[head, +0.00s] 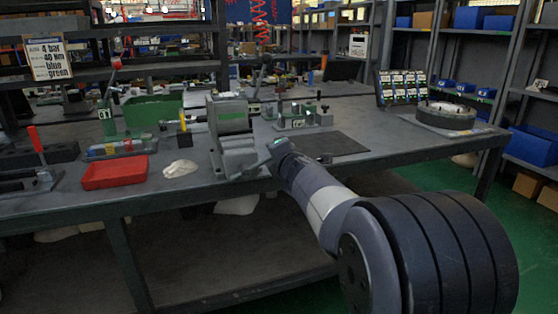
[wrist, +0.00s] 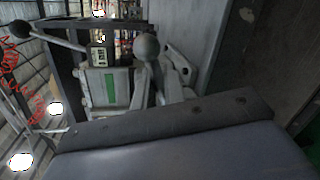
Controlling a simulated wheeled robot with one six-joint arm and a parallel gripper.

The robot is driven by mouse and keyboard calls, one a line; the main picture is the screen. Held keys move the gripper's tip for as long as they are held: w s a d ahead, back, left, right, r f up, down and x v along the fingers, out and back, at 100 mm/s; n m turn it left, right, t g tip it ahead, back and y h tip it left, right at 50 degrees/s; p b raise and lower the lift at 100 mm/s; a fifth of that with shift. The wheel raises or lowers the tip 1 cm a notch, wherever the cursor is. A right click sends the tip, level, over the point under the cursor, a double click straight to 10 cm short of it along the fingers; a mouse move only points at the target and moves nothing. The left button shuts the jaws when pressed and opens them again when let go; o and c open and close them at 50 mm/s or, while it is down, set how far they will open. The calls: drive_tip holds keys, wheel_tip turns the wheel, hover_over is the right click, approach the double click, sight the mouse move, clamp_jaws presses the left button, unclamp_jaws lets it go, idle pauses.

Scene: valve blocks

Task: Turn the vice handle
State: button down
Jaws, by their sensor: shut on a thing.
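The grey vice (head: 232,130) stands at the front edge of the workbench, with a green label on its side. Its handle (head: 249,171) is a thin bar at the vice's front, low down near the bench edge. My gripper (head: 272,154) is at the right end of this bar, right of the vice. In the wrist view the handle's grey ball end (wrist: 147,46) sticks out past my gripper (wrist: 158,82), whose jaws are shut on the handle. The grip itself is partly hidden.
A red tray (head: 115,173) and a pale lump (head: 180,168) lie left of the vice. A dark mat (head: 328,144) and a round grey fixture (head: 445,115) lie to the right. A small valve block (head: 303,119) stands behind. The bench's front edge is close beneath my gripper.

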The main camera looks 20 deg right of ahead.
drive_tip(key=shift+a+r, duration=0.1)
drive_tip(key=shift+r, duration=0.05)
idle(0.3)
drive_tip(key=c, duration=1.6)
unclamp_jaws()
drive_tip(key=shift+o, duration=0.2)
drive_tip(key=shift+s, duration=0.1)
drive_tip(key=s+r+p, duration=0.2)
drive_tip(key=s, duration=0.8)
drive_tip(key=shift+s+a, duration=0.2)
drive_tip(key=shift+a, duration=0.25)
drive_tip(key=shift+w+f, duration=0.1)
drive_tip(key=shift+w, duration=0.05)
